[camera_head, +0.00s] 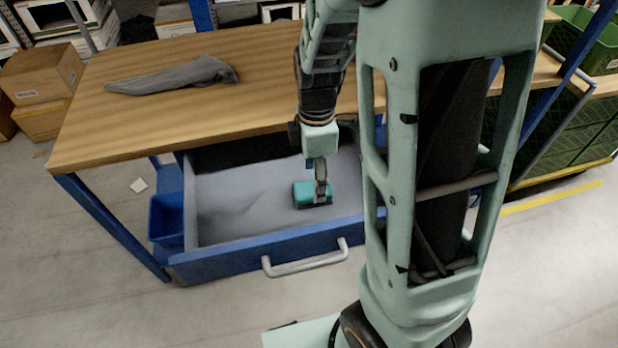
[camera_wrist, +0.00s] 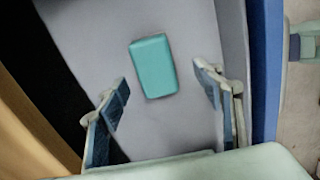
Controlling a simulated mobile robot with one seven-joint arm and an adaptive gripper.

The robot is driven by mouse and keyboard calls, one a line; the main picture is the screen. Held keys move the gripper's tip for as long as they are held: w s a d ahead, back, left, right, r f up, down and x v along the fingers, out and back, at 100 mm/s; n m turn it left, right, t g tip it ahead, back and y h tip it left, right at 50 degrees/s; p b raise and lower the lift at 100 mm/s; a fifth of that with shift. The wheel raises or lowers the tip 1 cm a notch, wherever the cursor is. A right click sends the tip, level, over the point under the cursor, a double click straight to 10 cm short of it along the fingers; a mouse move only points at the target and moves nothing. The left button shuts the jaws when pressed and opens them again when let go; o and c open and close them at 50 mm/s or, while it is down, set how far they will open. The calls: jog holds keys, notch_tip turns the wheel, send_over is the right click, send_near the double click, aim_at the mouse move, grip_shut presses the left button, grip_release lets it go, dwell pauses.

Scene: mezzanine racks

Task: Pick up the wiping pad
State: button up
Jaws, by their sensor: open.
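The wiping pad (camera_head: 303,193) is a small teal block with rounded corners. It lies on the grey floor of the open blue drawer (camera_head: 222,252) under the wooden table top. In the wrist view the wiping pad (camera_wrist: 154,66) lies flat, tilted slightly, ahead of the fingertips. My gripper (camera_head: 321,192) points down into the drawer, close to the pad and partly in front of it. In the wrist view my gripper (camera_wrist: 164,82) is open and empty, with one blue-padded finger on each side of the pad's line. I cannot tell the exact height above the pad.
A grey cloth (camera_head: 175,77) lies on the wooden table top (camera_head: 215,112), which overhangs the back of the drawer. The drawer's front wall has a white handle (camera_head: 306,261). A blue bin (camera_head: 166,219) hangs left of the drawer. The drawer floor around the pad is clear.

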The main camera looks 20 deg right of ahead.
aim_at(303, 191)
jog(key=shift+w+a+f+b, duration=0.1)
jog(key=shift+w+f+b, duration=0.15)
jog(key=shift+f, duration=1.15)
jog(key=shift+w+f+b, duration=0.15)
jog(key=shift+f+b, duration=0.05)
jog(key=shift+f, duration=1.15)
jog(key=c, duration=1.2)
